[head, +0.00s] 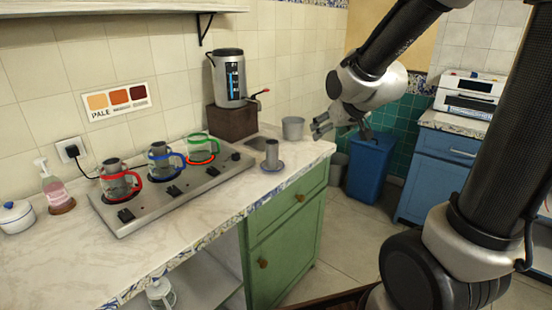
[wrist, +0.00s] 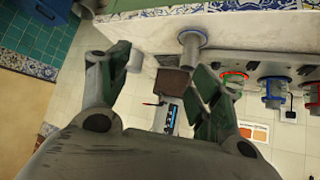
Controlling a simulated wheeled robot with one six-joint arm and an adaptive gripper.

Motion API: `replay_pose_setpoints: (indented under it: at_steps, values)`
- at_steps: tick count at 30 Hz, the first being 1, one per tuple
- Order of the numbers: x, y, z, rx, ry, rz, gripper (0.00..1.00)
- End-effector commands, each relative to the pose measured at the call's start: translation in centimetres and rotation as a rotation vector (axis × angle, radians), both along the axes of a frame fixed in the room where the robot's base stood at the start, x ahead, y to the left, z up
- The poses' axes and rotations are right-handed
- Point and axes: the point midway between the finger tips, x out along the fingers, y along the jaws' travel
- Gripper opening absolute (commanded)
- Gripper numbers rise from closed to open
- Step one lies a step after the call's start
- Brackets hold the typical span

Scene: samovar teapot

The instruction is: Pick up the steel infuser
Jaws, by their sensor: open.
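In the wrist view the infuser (wrist: 190,45) shows beyond my fingertips, up and a little right of the middle. My gripper (head: 322,125) is open and empty, right of the infuser and apart from it, by the counter's right end. In the wrist view my gripper (wrist: 165,72) has its two fingers spread, with nothing between them.
A grey cup (head: 293,128) stands behind the infuser. A steel panel (head: 145,213) at left holds glass pots with red (head: 120,185), blue (head: 165,162) and green (head: 203,150) trim. A samovar (head: 228,78) stands on a brown block. A blue bin (head: 370,167) stands right of the counter.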

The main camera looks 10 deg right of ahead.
Motion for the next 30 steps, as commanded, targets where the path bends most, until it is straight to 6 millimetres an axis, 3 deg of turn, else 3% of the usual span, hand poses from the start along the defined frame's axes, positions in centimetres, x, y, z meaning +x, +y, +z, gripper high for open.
replay_pose_setpoints:
  at_steps: [9,12,16,21,26,30]
  values:
    - [10.7,4.1,-7.0,0.031,-0.282,0.067,0.64]
    - [12.9,5.7,-9.8,0.051,-0.4,0.091,0.64]
    - [14.0,7.5,-13.3,0.079,-0.541,0.119,0.64]
    - [13.5,8.8,-16.1,0.11,-0.679,0.141,0.64]
    - [13.0,9.3,-17.0,0.125,-0.742,0.149,0.64]
    - [14.2,9.7,-17.0,0.128,-0.755,0.15,0.64]
